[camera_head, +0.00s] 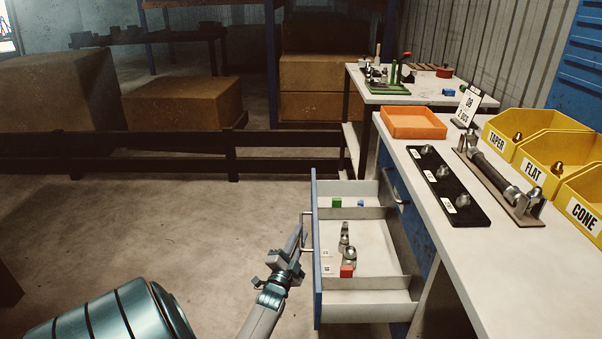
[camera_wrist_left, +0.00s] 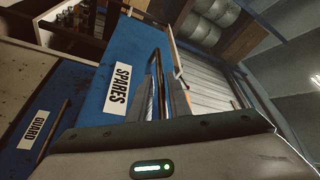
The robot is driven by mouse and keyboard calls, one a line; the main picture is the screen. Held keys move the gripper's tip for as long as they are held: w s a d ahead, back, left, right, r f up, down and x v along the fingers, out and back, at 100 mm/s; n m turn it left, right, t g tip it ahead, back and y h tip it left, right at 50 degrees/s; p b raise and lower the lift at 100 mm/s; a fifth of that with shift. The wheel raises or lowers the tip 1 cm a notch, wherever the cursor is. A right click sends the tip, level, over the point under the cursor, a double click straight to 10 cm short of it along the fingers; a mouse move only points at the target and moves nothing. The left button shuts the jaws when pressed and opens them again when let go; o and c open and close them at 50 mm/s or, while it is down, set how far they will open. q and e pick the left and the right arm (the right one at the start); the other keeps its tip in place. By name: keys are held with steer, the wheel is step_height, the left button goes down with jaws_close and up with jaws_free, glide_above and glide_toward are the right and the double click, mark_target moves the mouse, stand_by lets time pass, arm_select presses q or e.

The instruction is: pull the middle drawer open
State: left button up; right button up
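A drawer (camera_head: 317,260) with a blue front stands pulled well out of the bench in the head view. In the left wrist view its front has a SPARES label (camera_wrist_left: 117,88). Its bar handle (camera_head: 307,232) is on the outer face and also shows in the left wrist view (camera_wrist_left: 157,65). My left gripper (camera_head: 300,234) is at this handle, with its fingers (camera_wrist_left: 163,95) close on both sides of the bar, seemingly shut on it. Inside the drawer lie metal fittings (camera_head: 348,257), a red block (camera_head: 347,271), a green block (camera_head: 337,202) and a small blue block. My right gripper is not in view.
The bench top (camera_head: 505,260) holds an orange tray (camera_head: 413,123), a black fittings board (camera_head: 447,187) and yellow bins (camera_head: 545,165). Another blue front with a GUARD label (camera_wrist_left: 33,129) shows in the left wrist view. The floor (camera_head: 150,230) left of the drawer is clear.

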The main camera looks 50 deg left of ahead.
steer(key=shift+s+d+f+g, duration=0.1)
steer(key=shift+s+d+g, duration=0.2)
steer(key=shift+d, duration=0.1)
arm_select(q)
steer(key=v, duration=1.5)
steer(key=shift+s+f, duration=0.1)
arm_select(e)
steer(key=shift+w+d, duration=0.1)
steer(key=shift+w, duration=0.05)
